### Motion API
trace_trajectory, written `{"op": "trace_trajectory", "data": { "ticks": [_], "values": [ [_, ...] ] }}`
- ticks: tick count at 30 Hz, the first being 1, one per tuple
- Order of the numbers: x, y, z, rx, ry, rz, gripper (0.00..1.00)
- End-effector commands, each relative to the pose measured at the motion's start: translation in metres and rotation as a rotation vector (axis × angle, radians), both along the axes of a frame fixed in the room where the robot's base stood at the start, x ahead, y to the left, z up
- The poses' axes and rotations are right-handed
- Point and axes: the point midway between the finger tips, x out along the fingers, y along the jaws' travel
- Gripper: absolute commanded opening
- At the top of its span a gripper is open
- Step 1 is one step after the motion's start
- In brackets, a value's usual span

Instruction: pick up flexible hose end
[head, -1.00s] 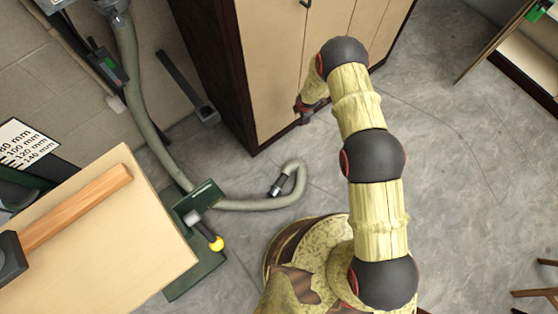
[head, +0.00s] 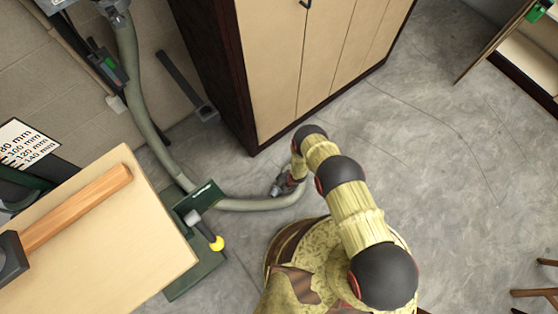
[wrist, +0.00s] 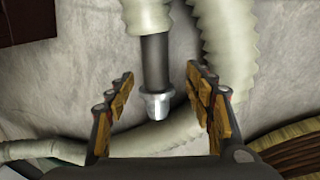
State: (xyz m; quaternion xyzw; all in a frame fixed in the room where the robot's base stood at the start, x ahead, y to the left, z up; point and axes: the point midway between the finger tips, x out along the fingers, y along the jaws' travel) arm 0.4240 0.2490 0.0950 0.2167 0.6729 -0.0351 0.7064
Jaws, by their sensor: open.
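The flexible hose is a grey-green ribbed tube that lies on the floor and bends back on itself; its run shows in the head view (head: 245,204). In the wrist view its end (wrist: 154,75) is a dark pipe with a silver tip, pointing towards my gripper. My gripper (wrist: 160,92) is open, with one finger on each side of the hose end and a gap on both sides. In the head view my gripper (head: 287,184) is down at the hose's bend and hides the hose end there.
A tall cabinet (head: 290,60) stands just behind the gripper. A green machine base (head: 200,270) and a wooden board (head: 110,260) with a hammer (head: 75,210) are at the left. Clear grey floor (head: 460,160) lies to the right.

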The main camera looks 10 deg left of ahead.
Motion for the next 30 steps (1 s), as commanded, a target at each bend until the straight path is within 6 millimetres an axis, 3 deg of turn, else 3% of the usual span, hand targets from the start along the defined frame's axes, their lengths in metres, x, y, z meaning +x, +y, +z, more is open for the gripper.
{"op": "trace_trajectory", "data": {
  "ticks": [14,24,30],
  "values": [
    [0.003,0.019,-0.050,-0.001,0.002,-0.001,0.53],
    [0.005,0.021,-0.051,-0.001,0.001,-0.002,0.53],
    [0.005,0.021,-0.051,-0.001,0.001,-0.002,0.42]
  ]
}}
